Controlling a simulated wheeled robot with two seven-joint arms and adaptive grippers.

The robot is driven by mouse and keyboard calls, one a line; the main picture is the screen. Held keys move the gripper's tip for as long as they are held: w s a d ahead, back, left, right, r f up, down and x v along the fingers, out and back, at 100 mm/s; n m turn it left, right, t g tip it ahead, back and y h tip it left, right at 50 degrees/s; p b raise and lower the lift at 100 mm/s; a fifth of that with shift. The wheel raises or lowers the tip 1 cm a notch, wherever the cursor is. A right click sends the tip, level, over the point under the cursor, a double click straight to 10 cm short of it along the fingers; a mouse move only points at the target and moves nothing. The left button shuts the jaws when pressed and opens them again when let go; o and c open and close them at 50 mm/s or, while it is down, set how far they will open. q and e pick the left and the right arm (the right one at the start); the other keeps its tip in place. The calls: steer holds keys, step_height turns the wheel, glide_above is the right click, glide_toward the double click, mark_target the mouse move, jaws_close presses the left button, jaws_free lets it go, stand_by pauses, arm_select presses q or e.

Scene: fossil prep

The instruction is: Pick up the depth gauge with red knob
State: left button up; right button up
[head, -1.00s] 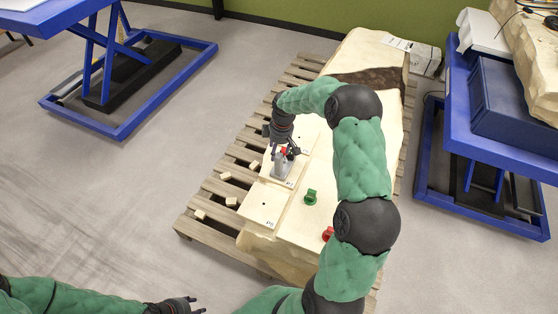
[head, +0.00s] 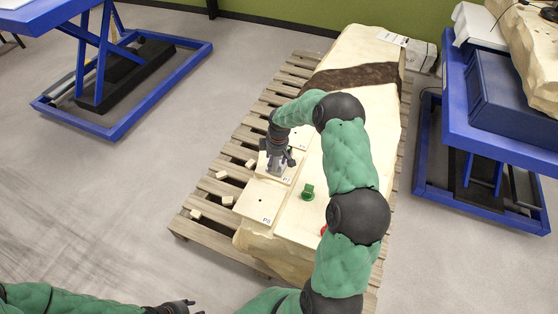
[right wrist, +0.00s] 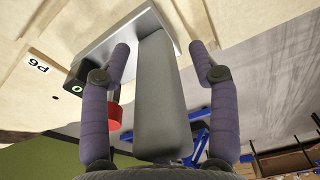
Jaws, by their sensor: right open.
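The depth gauge stands upright on the pale block in the head view, mostly hidden by my right gripper (head: 277,158). In the right wrist view the gauge's grey body (right wrist: 160,100) rises from a flat metal base, with a dark housing with a green mark and a red knob (right wrist: 115,112) at its left. My open right gripper (right wrist: 161,55) has one finger on each side of the grey body; I cannot tell whether either touches it. The left finger partly covers the housing and knob. My left gripper (head: 194,307) is at the bottom edge, away from the gauge; its opening is unclear.
The large pale block (head: 300,220) lies on a wooden pallet (head: 205,228). A green object (head: 307,192) stands to the right of the gauge, and a red one (head: 323,230) is partly behind my arm. Small pale pieces lie on the pallet's left. Blue lift tables flank it.

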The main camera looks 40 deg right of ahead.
steer(key=shift+r, duration=0.1)
jaws_close()
steer(key=shift+r, duration=0.1)
